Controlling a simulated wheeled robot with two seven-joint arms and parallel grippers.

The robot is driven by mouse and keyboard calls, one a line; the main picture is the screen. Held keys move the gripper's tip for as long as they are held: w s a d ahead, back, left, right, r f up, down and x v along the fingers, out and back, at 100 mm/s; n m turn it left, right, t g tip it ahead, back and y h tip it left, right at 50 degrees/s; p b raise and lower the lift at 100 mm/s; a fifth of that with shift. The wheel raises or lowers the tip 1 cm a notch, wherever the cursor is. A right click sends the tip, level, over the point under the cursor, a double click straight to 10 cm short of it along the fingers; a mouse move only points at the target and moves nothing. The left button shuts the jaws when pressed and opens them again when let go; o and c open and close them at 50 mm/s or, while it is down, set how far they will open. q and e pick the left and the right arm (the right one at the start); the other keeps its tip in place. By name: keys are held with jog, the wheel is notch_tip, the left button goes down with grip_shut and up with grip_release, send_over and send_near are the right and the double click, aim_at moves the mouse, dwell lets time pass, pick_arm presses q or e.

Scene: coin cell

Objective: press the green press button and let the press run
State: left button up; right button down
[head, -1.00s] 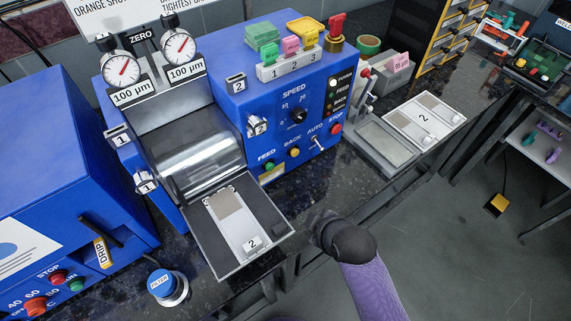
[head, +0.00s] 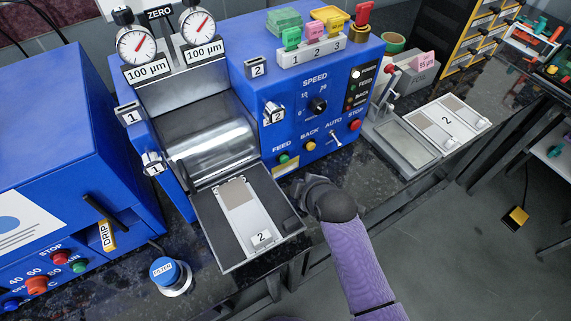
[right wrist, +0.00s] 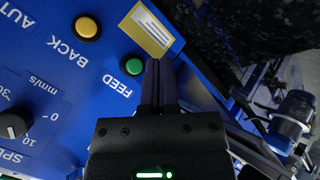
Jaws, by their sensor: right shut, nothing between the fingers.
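The blue press (head: 235,70) stands at the centre with its steel roller (head: 212,150) and front tray. The green FEED button (head: 283,158) is at the lower left of its panel. It also shows in the right wrist view (right wrist: 133,67), next to the yellow BACK button (right wrist: 87,27). My right gripper (head: 308,186) is just in front of the panel, below and right of the green button. Its closed fingertips (right wrist: 158,64) hold nothing and appear beside the green button; contact cannot be told. A white plate marked 2 (head: 250,222) with a grey patch lies on the tray.
A second blue machine (head: 60,150) is at the left. A blue FILTER knob (head: 164,271) stands near the counter's front. Dial gauges (head: 136,46) sit above the roller. A grey tray (head: 405,145) and another plate marked 2 (head: 470,122) are at the right.

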aim_at(284, 159)
pick_arm(q)
jog(key=shift+s+f+b, duration=0.15)
jog(key=shift+f+b, duration=0.9)
jog(key=shift+f, duration=0.4)
pick_arm(e)
jog(key=shift+w+a, duration=0.7)
jog(key=shift+w, duration=0.2)
jog(key=shift+w+a, duration=0.65)
jog(key=shift+w, duration=0.25)
pick_arm(q)
jog(key=shift+s, duration=0.1)
jog(key=shift+f, duration=0.1)
pick_arm(e)
jog(key=shift+w+a, duration=0.25)
jog(key=shift+w, duration=0.05)
